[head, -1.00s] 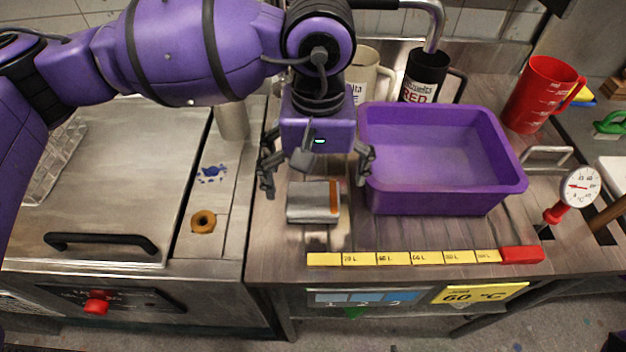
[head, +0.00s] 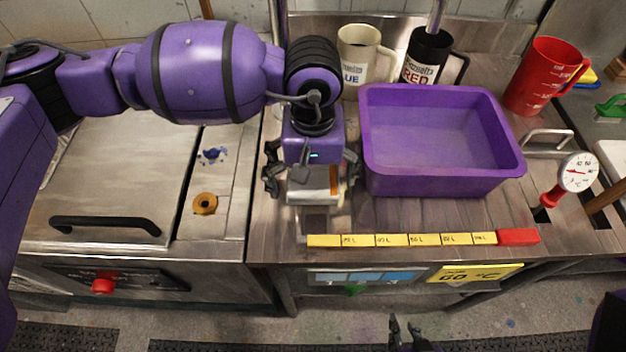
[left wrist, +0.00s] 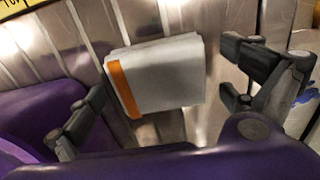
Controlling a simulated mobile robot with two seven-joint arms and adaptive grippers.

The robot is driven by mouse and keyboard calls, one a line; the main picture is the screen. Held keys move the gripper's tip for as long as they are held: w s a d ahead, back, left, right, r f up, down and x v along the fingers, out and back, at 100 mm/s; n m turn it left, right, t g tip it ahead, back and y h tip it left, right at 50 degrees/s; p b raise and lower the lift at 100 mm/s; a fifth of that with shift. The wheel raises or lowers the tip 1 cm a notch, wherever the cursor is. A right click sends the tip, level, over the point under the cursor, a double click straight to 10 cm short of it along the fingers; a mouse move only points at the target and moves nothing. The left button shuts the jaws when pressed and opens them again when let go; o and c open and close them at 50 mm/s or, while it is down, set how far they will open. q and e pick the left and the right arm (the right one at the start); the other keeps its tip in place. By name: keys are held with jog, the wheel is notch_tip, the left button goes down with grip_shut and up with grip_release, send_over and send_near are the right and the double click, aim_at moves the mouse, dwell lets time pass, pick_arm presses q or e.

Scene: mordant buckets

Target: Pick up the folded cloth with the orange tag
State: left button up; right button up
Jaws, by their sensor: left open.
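The folded cloth (head: 306,187) is a grey-white bundle with an orange tag (head: 334,182) along its right end, lying on the worktop left of the purple bin. In the left wrist view the cloth (left wrist: 165,78) lies between the fingers, its orange tag (left wrist: 123,88) at the left. My left gripper (head: 312,178) is open and points down over the cloth, one finger on each side with gaps between. I see no contact. My right gripper (head: 405,335) is at the bottom edge, away from the cloth; its fingers are too small to judge.
The purple bin (head: 440,188) stands close on the right. A yellow measuring strip (head: 410,240) with a red end lies in front. A cream jug (head: 362,58), a black jug (head: 428,62) and a red jug (head: 545,75) stand behind. A dial thermometer (head: 578,172) is at right.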

pick_arm(q)
jog(key=c, duration=1.3)
jog(key=shift+o, duration=0.2)
jog(key=shift+r, duration=0.1)
